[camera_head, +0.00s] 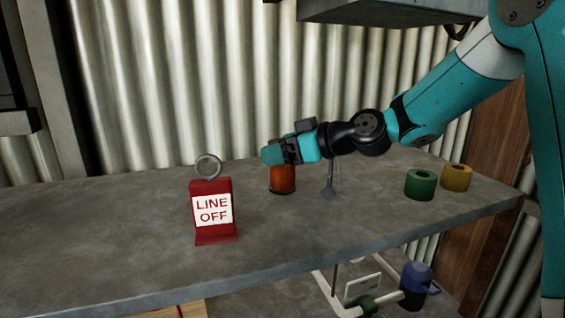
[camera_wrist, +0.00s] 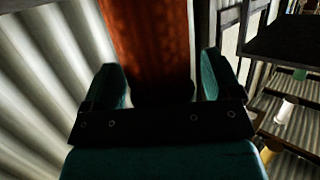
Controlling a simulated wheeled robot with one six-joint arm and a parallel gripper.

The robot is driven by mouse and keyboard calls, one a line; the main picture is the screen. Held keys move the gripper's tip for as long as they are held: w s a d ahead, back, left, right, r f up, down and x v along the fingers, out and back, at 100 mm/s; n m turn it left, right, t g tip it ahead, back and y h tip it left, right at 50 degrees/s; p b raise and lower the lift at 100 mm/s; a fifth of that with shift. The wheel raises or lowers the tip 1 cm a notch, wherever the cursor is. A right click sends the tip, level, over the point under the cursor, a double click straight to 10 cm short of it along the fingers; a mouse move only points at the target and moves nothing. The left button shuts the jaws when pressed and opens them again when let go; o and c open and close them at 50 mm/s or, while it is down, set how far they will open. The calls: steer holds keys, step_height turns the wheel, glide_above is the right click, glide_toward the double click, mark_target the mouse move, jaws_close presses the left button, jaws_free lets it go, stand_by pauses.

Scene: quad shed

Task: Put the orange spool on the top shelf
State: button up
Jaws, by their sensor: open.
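The orange spool (camera_head: 283,179) stands upright on the grey worktop, near the corrugated wall. My gripper (camera_head: 281,153) is at its upper part and hides its top in the head view. In the wrist view the spool (camera_wrist: 150,40) shows between the two teal fingers of my gripper (camera_wrist: 160,78), which are open with gaps at the sides. Whether a finger touches it cannot be told. A grey slab (camera_head: 390,12) hangs at the top of the head view, perhaps the top shelf; its upper side is hidden.
A red "LINE OFF" block (camera_head: 213,228) with a ring stands front left of the spool. A small grey tool (camera_head: 329,189) is close on its right. Green (camera_head: 420,184) and yellow (camera_head: 457,177) spools stand farther right. A blue mug (camera_head: 415,280) is below. The worktop's left is clear.

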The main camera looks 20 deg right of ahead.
steer(key=c, duration=1.1)
steer(key=shift+o, duration=0.2)
steer(key=shift+r, duration=0.1)
